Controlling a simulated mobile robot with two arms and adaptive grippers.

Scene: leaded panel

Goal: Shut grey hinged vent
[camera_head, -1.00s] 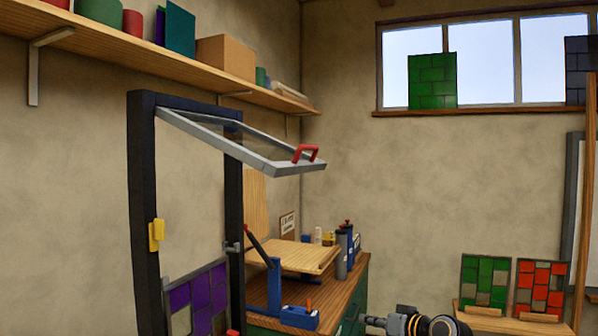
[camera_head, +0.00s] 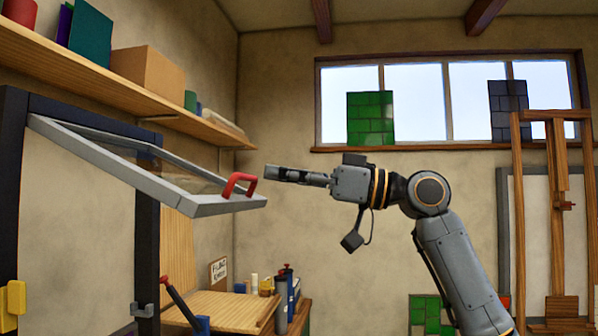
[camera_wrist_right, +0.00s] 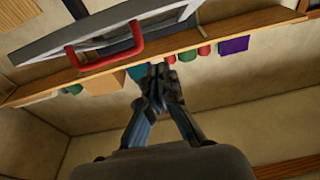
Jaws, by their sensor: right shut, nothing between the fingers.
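The grey hinged vent (camera_head: 150,170) is a glazed frame, hinged at the top of a dark upright frame (camera_head: 146,240). It stands swung out, tilted down toward its free edge. A red handle (camera_head: 238,184) sits on that free edge. My right gripper (camera_head: 272,173) is just right of the handle at about its height, pointing left, shut and empty; in the head view a small gap shows between them. In the right wrist view the vent (camera_wrist_right: 130,30) and red handle (camera_wrist_right: 104,52) lie up and left of the shut fingertips (camera_wrist_right: 158,72). My left gripper is out of view.
A wooden shelf (camera_head: 90,75) with jars, books and a box (camera_head: 147,72) runs along the left wall. A yellow block (camera_head: 13,298) is on the dark frame's left post. A workbench with bottles stands below. An easel (camera_head: 520,200) stands at right.

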